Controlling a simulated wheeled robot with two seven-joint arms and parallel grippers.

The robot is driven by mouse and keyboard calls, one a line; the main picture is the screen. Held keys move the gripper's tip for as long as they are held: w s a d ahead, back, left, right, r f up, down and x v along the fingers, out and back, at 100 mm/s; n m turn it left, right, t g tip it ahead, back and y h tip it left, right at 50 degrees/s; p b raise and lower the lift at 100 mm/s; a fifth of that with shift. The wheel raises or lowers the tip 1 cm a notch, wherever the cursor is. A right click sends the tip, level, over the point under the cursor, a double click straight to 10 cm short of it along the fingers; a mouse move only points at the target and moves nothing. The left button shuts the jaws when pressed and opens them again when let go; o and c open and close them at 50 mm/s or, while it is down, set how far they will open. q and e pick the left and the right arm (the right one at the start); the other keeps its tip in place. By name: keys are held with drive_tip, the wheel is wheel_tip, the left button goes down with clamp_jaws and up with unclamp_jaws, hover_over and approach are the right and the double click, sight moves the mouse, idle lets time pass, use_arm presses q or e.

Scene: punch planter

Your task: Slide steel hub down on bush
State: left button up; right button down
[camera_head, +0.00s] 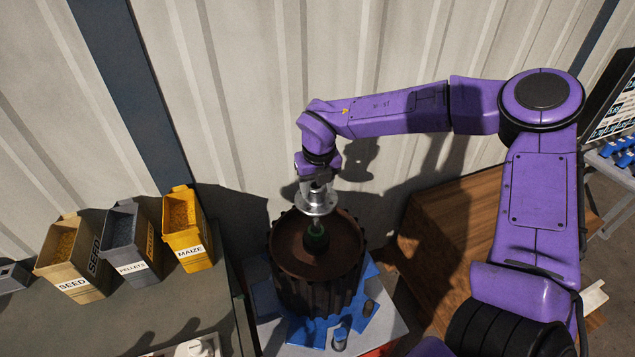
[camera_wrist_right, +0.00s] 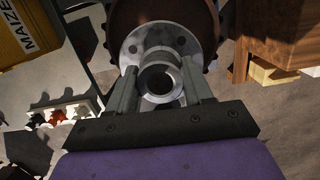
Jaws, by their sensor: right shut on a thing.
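The steel hub (camera_head: 317,206), a silver round flange with a short tube, is held in my right gripper (camera_head: 318,181) above the wheel. In the right wrist view the two fingers (camera_wrist_right: 160,85) are shut on the hub's tube, and its flange with bolt holes (camera_wrist_right: 135,47) faces away. A gap shows between hub and bush; whether the shaft's tip is inside the hub is hidden. My left gripper is out of view.
The wheel sits on a blue base (camera_head: 306,331) on a light stand. Small metal parts (camera_head: 339,339) are at its front. Bins of seed (camera_head: 72,262), pellets (camera_head: 128,243) and maize (camera_head: 186,230) stand on the left bench. A wooden box (camera_head: 445,235) is on the right; a ribbed wall is behind.

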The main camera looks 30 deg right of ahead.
drive_tip(key=shift+w+r, duration=0.1)
drive_tip(key=shift+w, duration=0.05)
idle(0.3)
drive_tip(key=b, duration=0.4)
hover_over(315, 219)
wheel_tip(315, 219, down, 6)
drive_tip(key=shift+d+r, duration=0.1)
drive_tip(key=shift+r, duration=0.1)
drive_tip(key=shift+f, duration=0.1)
drive_tip(key=shift+p, duration=0.4)
idle(1.1)
drive_tip(key=shift+f+b, duration=2.05)
drive_tip(key=shift+f, duration=0.95)
